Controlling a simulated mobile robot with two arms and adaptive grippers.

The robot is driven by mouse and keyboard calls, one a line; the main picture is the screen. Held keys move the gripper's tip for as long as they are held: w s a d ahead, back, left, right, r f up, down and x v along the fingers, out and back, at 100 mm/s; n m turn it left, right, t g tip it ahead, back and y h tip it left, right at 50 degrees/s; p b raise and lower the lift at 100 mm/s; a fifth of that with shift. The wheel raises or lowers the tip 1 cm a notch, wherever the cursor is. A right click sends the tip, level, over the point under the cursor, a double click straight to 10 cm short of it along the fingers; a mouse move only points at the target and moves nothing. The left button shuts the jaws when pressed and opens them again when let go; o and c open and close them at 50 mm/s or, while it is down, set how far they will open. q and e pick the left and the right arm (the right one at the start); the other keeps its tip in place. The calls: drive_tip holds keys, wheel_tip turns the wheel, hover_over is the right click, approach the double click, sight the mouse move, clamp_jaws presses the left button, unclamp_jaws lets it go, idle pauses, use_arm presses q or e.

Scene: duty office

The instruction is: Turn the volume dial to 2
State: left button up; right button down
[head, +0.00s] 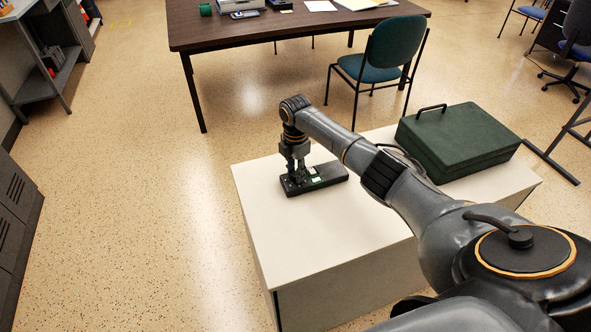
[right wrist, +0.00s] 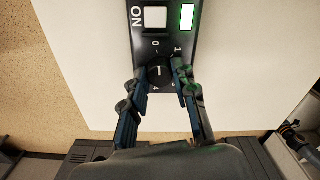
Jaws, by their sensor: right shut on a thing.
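The black control panel (head: 332,176) lies flat on the white cabinet top. In the right wrist view, the panel (right wrist: 139,32) carries a round black volume dial (right wrist: 160,73) with a pale pointer mark and small figures around it; 0, 1 and 4 can be read. The dial's exact setting is too small to tell. A white switch marked ON and a lit green display (right wrist: 187,17) are beyond it. My right gripper (head: 294,178) points down over the panel's left end, its fingers shut on opposite sides of the dial. My left gripper is not in view.
A dark green case (head: 458,140) stands on the right part of the white cabinet (head: 270,218), behind my right arm. A brown table (head: 280,30) and a teal chair (head: 393,45) stand beyond. The cabinet's front-left top is clear.

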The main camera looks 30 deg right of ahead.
drive_tip(key=m+p, duration=0.2)
drive_tip(key=m, duration=0.2)
drive_tip(key=shift+r, duration=0.15)
drive_tip(key=m+p, duration=0.2)
drive_tip(key=m, duration=0.3)
drive_tip(key=shift+m+p, duration=0.3)
drive_tip(key=m+p, duration=0.1)
drive_tip(key=m, duration=0.3)
drive_tip(key=m+p, duration=0.1)
drive_tip(key=m, duration=0.4)
drive_tip(key=c, duration=1)
unclamp_jaws()
drive_tip(key=shift+c, duration=0.2)
